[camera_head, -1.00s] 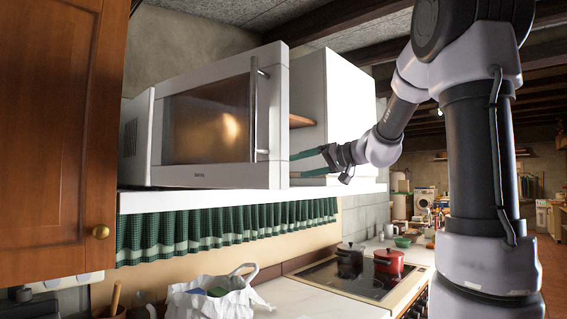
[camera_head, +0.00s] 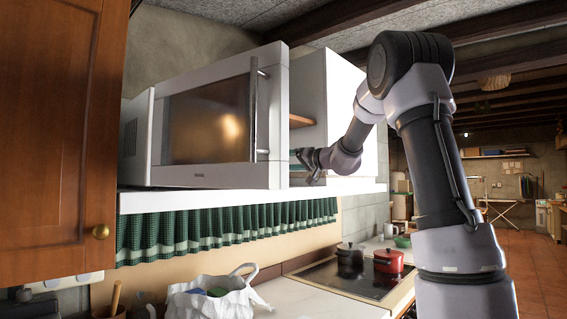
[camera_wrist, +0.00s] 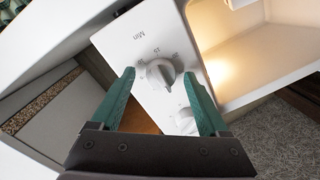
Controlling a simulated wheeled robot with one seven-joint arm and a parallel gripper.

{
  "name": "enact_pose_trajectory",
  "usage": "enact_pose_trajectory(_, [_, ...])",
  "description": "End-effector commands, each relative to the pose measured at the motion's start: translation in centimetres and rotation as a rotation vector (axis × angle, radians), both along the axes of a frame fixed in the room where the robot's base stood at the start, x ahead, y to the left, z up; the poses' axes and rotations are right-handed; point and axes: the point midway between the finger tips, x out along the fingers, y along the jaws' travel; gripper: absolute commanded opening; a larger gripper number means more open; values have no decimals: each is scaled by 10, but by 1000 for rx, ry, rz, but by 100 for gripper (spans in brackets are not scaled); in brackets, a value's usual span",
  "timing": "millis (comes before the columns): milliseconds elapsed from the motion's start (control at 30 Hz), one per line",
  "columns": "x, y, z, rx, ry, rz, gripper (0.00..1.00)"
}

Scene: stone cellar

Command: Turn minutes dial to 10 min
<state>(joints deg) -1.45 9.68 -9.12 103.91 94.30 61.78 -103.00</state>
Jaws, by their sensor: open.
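A white microwave (camera_head: 270,120) stands on a shelf, its door standing open toward me in the head view. Its control panel (camera_wrist: 146,62) shows in the wrist view, with the minutes dial (camera_wrist: 161,73) marked "Min" and numbers around it. A second dial (camera_wrist: 186,116) is partly hidden behind my right finger. My gripper (camera_wrist: 159,92) is open, its teal fingers either side of the minutes dial in the picture; I cannot tell whether they touch it. In the head view my gripper (camera_head: 303,164) is partly hidden beside the microwave door's edge. The lit cavity (camera_wrist: 225,70) is at right.
The white shelf (camera_head: 240,200) has a green checked curtain (camera_head: 200,230) below. A wooden cabinet door (camera_head: 60,130) stands at left. Below are a white bag (camera_head: 215,297), a black pot (camera_head: 349,259) and a red pot (camera_head: 388,263) on a hob.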

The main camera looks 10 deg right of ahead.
Motion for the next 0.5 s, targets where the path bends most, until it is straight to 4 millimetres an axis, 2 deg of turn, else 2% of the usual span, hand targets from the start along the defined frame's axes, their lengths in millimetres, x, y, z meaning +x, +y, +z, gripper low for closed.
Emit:
enact_pose_trajectory(300, [3, 3, 0, 0, 0, 0, 78])
enact_pose_trajectory(333, [3, 3, 0, 0, 0, 0, 74])
enact_pose_trajectory(467, [3, 2, 0, 0, 0, 0, 25])
enact_pose_trajectory(500, [3, 3, 0, 0, 0, 0, 9])
